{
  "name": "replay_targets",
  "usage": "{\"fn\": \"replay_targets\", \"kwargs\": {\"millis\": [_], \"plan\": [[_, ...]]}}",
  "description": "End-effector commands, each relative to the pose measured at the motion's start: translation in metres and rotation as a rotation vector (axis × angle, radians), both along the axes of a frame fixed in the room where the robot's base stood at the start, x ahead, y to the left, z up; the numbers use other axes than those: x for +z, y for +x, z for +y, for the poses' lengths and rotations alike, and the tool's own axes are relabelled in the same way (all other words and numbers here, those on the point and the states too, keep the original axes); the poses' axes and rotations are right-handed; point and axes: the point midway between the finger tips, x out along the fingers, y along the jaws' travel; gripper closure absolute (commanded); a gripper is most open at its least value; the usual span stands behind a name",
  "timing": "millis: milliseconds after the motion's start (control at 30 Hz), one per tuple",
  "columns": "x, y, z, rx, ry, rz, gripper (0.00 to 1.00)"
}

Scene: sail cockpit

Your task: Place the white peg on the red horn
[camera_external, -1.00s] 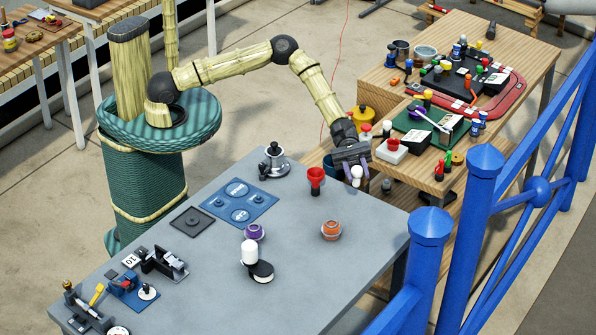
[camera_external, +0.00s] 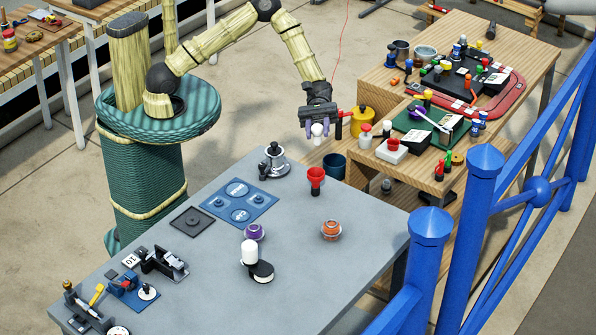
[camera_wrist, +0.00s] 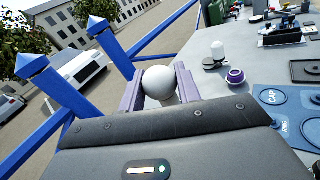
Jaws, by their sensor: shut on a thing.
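The white peg (camera_external: 317,129) has a round white head, which also shows in the wrist view (camera_wrist: 159,82). My gripper (camera_external: 317,137) is shut on it, with a purple finger on either side, and holds it in the air. The red horn (camera_external: 316,177) stands on the grey table with its wide mouth up. In the outside view my gripper and the peg appear above the horn and apart from it; the exact depth is hard to tell. The horn does not show in the wrist view, and the peg's lower part is mostly hidden there.
The grey table (camera_external: 205,285) also bears an orange cup (camera_external: 331,230), a purple cup (camera_external: 253,232), a white-topped black item (camera_external: 250,254), a blue mat (camera_external: 240,203) and a silver-based black item (camera_external: 273,160). A dark cup (camera_external: 334,166) stands behind the horn. Blue railing (camera_external: 430,228) borders the right.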

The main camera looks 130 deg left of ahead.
Motion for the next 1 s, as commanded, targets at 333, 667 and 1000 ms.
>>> {"fn": "replay_targets", "kwargs": {"millis": [333, 667, 1000], "plan": [[0.001, -0.004, 0.0, -0.004, -0.002, 0.0, 0.89], [-0.045, -0.003, 0.0, -0.004, -0.005, 0.003, 0.89], [-0.061, -0.003, 0.0, -0.004, 0.0, 0.0, 0.89]]}}
